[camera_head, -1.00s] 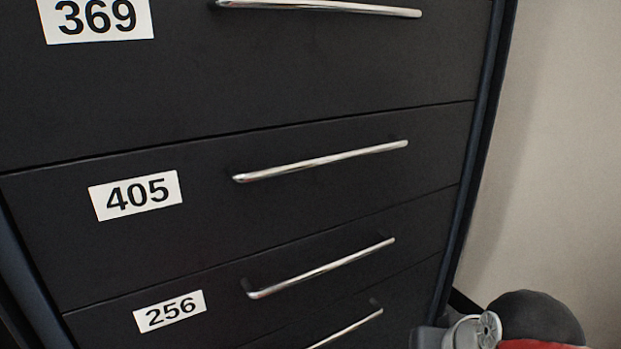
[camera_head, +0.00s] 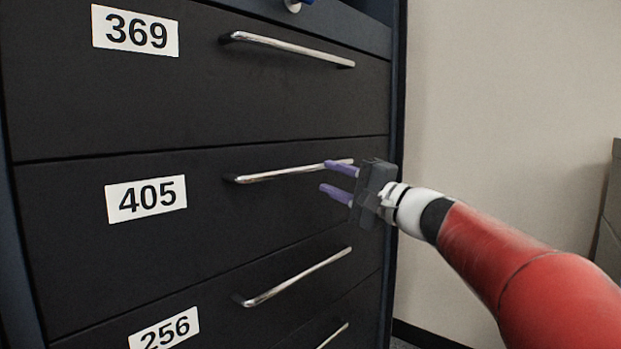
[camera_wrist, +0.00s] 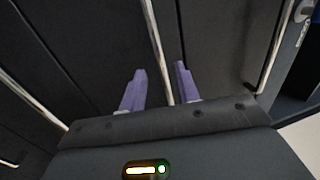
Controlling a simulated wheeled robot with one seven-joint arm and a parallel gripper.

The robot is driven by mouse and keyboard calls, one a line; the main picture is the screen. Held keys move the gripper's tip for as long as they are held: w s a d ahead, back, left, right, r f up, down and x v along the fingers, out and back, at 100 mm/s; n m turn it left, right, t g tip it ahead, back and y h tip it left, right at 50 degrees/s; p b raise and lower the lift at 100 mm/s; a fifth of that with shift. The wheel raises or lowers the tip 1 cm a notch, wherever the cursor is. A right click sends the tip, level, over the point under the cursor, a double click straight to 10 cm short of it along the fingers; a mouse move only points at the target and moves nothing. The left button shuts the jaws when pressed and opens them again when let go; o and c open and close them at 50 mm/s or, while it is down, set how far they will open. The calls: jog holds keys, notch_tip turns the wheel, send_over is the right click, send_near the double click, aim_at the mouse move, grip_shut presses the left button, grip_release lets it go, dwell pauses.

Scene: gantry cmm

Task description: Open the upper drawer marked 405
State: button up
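The drawer marked 405 (camera_head: 230,215) is black, with a white number label at its left, and its front sits flush and shut. Its long silver bar handle (camera_head: 275,174) runs across the upper part of the front. My gripper (camera_head: 325,175) is at the right end of this handle, with two purple fingers apart, pointing at the drawer front. In the head view the upper finger overlaps the handle's right end. In the wrist view a silver bar (camera_wrist: 156,45) runs between the two open fingers (camera_wrist: 160,72). Contact with the bar cannot be told.
Drawer 369 (camera_head: 200,90) is above and drawer 256 (camera_head: 230,310) below, both shut with similar handles. A small blue and silver object (camera_head: 295,4) shows at the top. A pale wall (camera_head: 490,100) stands right of the cabinet. A grey item (camera_head: 610,220) is at the right edge.

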aim_at(310, 170)
jog(key=p+x, duration=0.1)
jog(key=x, duration=0.6)
grip_shut()
